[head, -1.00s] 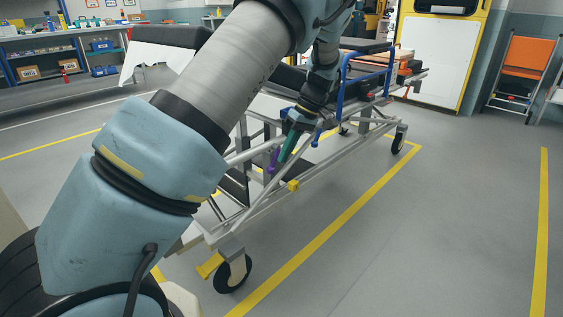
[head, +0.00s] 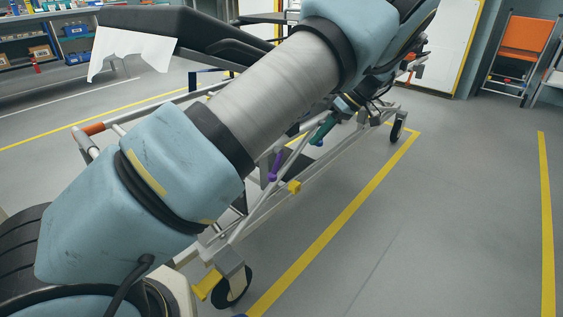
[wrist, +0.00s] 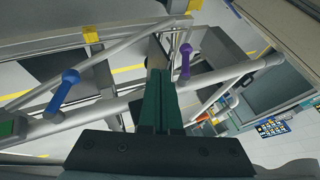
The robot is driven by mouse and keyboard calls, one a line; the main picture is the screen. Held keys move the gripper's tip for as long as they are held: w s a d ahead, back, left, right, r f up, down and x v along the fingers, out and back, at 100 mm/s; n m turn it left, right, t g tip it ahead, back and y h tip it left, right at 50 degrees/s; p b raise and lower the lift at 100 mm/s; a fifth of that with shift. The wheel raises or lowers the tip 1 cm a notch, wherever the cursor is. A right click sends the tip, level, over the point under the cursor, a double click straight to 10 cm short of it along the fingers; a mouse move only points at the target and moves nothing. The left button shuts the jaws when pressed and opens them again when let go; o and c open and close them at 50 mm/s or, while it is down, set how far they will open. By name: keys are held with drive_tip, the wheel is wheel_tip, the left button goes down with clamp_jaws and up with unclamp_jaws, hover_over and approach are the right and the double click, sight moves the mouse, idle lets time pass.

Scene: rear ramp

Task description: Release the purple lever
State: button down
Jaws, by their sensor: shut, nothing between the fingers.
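The purple lever (head: 274,167) sits on the side of the stretcher's lower frame, left of my gripper in the head view. In the wrist view the purple lever (wrist: 185,60) stands just right of my fingertips, with a visible gap in the picture. My gripper (head: 322,133) has green fingers and is shut and empty, farther along the stretcher than the lever. The closed fingers (wrist: 160,75) fill the middle of the wrist view. A blue lever (wrist: 62,93) is at left in the wrist view.
Pale frame tubes (wrist: 125,103) cross close to my fingers. A yellow part (head: 294,187) is on the lower rail, and a caster (head: 233,287) stands at the near end. The black padded top (head: 185,22) is above. Floor at the right is clear.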

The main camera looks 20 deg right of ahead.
drive_tip(key=a+f+b, duration=0.2)
drive_tip(key=a+f, duration=0.6)
drive_tip(key=a, duration=0.1)
drive_tip(key=shift+w+a+f, duration=0.2)
drive_tip(key=shift+w, duration=0.2)
